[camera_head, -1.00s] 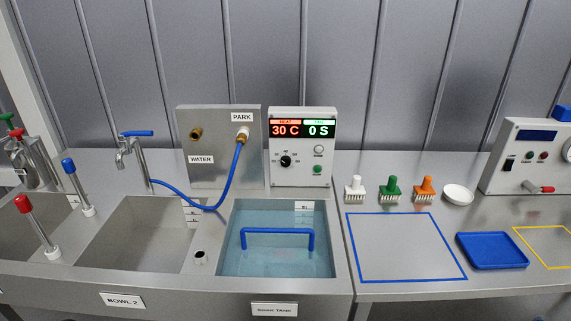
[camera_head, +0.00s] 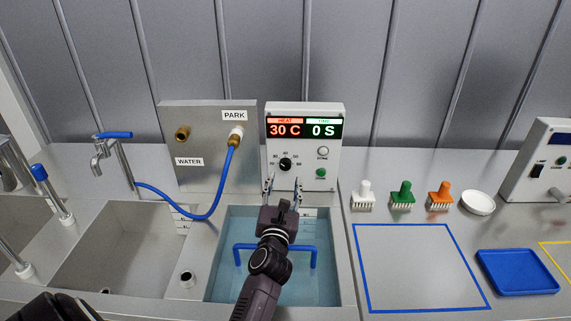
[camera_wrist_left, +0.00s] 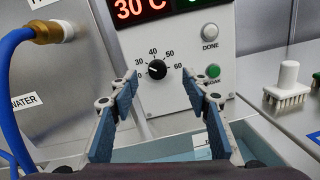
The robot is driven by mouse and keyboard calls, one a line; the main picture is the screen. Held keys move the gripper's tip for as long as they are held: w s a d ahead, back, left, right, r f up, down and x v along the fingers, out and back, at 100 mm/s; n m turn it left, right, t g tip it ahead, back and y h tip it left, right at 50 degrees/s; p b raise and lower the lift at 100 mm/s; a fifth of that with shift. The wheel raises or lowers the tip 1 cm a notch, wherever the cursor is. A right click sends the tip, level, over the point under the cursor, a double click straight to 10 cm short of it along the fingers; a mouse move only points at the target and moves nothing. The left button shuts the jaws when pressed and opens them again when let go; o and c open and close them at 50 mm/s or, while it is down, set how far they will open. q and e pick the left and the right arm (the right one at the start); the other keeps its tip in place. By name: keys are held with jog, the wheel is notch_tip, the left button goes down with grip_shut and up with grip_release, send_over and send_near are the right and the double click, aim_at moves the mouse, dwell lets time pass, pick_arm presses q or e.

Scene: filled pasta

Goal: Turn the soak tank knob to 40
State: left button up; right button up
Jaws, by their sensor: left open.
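The black soak tank knob (camera_head: 285,164) is on the front of the white control box (camera_head: 333,158), with numbers around it. It also shows in the left wrist view (camera_wrist_left: 157,70), where its white mark points to the upper left, toward the 30. The display (camera_head: 304,128) reads 30 C and 0 S. My left gripper (camera_head: 284,182) is open and empty, in front of the box and just below the knob. In the left wrist view its fingers (camera_wrist_left: 160,82) stand to either side of the knob, apart from it.
The water-filled soak tank (camera_head: 347,262) with a blue handle (camera_head: 237,255) lies under my left arm. A blue hose (camera_head: 203,218) runs from the metal panel left of the box. White, green and orange brushes (camera_head: 402,195) stand to the right.

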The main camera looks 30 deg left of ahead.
aim_at(285, 166)
pick_arm(q)
jog(key=shift+n+g, duration=0.4)
jog(key=shift+n, duration=0.2)
jog(key=x, duration=0.4)
jog(key=f+x, duration=0.1)
jog(key=x, duration=0.2)
jog(key=shift+a, duration=0.35)
jog(key=shift+w+a, duration=0.2)
jog(key=shift+w, duration=0.15)
pick_arm(e)
jog(key=shift+s+a, duration=0.1)
jog(key=shift+s, duration=0.3)
pick_arm(q)
jog(key=c, duration=1.2)
jog(key=shift+o, duration=0.2)
pick_arm(e)
jog(key=shift+w+r, duration=0.1)
jog(key=shift+r, duration=0.05)
pick_arm(q)
jog(key=shift+r+p, duration=0.1)
jog(key=shift+p, duration=0.2)
pick_arm(e)
jog(key=shift+r, duration=0.1)
